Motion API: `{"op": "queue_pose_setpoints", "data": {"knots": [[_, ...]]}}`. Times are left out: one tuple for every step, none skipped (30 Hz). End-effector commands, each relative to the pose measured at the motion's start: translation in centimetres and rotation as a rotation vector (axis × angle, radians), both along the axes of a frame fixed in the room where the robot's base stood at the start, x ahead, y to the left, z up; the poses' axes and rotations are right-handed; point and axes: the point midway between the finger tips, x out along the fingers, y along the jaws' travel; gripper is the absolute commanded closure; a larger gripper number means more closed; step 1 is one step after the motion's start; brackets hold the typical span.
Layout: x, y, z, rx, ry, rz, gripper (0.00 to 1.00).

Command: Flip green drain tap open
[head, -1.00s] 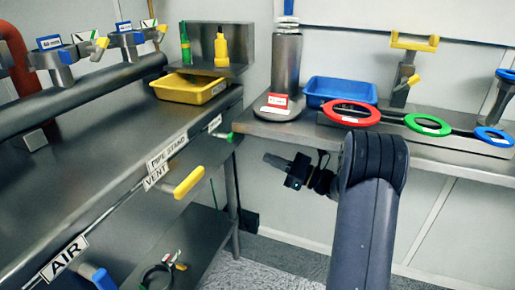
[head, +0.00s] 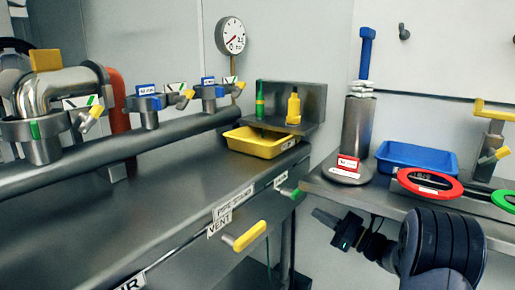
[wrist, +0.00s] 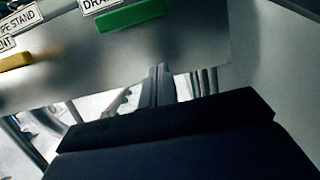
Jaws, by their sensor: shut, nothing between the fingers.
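The green drain tap (head: 290,193) is a small green handle near the far right end of the left bench's front edge, in the head view. In the wrist view its green lever (wrist: 132,14) lies level under a partly cut-off label beginning "DRA". My gripper (head: 325,217) is to the right of the tap and slightly lower in the head view, pointing left. In the wrist view its fingers (wrist: 160,85) are together and empty, below the green lever, with a gap in the picture between them.
The yellow vent tap (head: 250,236) is on the same bench edge, left of the green one. A yellow tray (head: 262,144) sits on the bench. The right-hand bench carries a blue tray (head: 418,159) and a red ring (head: 430,183), close above my arm.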

Motion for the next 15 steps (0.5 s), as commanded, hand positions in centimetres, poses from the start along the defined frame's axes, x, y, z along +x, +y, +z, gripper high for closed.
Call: {"op": "queue_pose_setpoints", "data": {"knots": [[0.6,1.0,0.0,-0.001,-0.004,0.004,1.0],[0.9,1.4,0.1,-0.001,-0.003,0.003,1.0],[1.3,2.1,0.4,0.0,-0.004,0.004,1.0],[1.6,2.4,0.7,-0.002,-0.004,0.003,1.0],[1.9,2.8,1.0,-0.001,-0.004,0.002,1.0],[2.3,3.3,1.3,0.0,-0.005,0.003,1.0],[2.4,3.3,2.0,0.001,-0.006,0.0,1.0],[2.4,3.1,2.8,0.001,-0.005,-0.002,1.0],[2.4,3.0,3.3,0.001,-0.005,-0.003,1.0],[2.4,3.0,3.6,0.002,-0.006,-0.003,1.0],[2.4,2.9,3.9,0.002,-0.006,-0.003,1.0],[2.4,2.9,4.2,0.003,-0.006,-0.003,1.0],[2.4,2.9,4.4,0.003,-0.006,-0.003,1.0],[2.4,2.9,4.5,0.003,-0.006,-0.003,1.0],[2.5,2.9,4.7,0.003,-0.006,-0.003,1.0]]}}
